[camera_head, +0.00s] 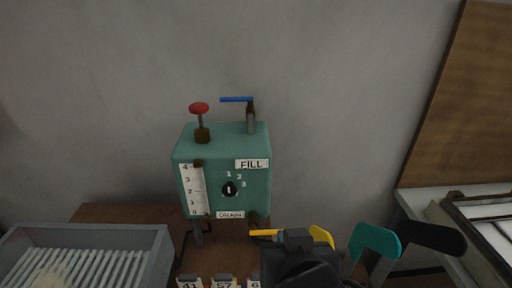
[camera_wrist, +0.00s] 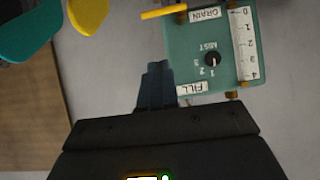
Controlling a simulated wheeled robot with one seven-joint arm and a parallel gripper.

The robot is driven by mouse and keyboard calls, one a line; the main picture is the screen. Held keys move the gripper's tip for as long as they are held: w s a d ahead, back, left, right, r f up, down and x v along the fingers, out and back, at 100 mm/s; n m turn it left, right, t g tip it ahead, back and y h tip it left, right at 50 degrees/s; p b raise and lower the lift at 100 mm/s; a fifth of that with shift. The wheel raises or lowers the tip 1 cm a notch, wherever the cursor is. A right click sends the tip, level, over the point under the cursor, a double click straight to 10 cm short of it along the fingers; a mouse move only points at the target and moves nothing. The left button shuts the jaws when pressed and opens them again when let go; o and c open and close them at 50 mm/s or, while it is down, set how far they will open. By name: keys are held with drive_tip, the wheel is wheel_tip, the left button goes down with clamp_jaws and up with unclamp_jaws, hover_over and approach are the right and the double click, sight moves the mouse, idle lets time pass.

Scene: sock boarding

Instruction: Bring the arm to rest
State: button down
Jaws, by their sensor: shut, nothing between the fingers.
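My gripper (camera_head: 297,238) is at the bottom middle of the head view, just right of the lower front of a teal box. In the wrist view my gripper (camera_wrist: 157,72) shows its fingers together with nothing between them, in front of the grey wall. The teal box (camera_head: 222,150) has a gauge, a dial (camera_head: 230,188), and labels for fill and drain. It appears upside down in the wrist view (camera_wrist: 190,65). In the head view a yellow handle (camera_head: 264,233) at the box's lower right ends close to my gripper; I cannot tell whether they touch.
A red knob (camera_head: 199,108) and a blue lever (camera_head: 237,99) top the box. A grey ribbed tray (camera_head: 150,240) is at left. Yellow (camera_head: 322,236), teal (camera_head: 375,240) and black (camera_head: 432,237) flat forms stand right of my gripper. A brown board (camera_head: 470,100) leans at right. Numbered tags (camera_head: 225,283) line the bottom edge.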

drive_tip(key=s+d+f+n+t+y, duration=0.1)
drive_tip(key=s+d+f, duration=0.35)
drive_tip(key=s, duration=0.25)
drive_tip(key=s+d+f, duration=0.3)
drive_tip(key=s+f, duration=0.2)
drive_tip(key=s, duration=0.1)
drive_tip(key=s+d+r+t, duration=0.1)
drive_tip(key=s+d+r, duration=0.2)
drive_tip(key=s, duration=0.6)
drive_tip(key=s+d+r+t, duration=0.1)
drive_tip(key=s+d+r, duration=0.2)
drive_tip(key=s, duration=0.6)
drive_tip(key=shift+s+d+h, duration=0.35)
drive_tip(key=shift+d+h, duration=0.05)
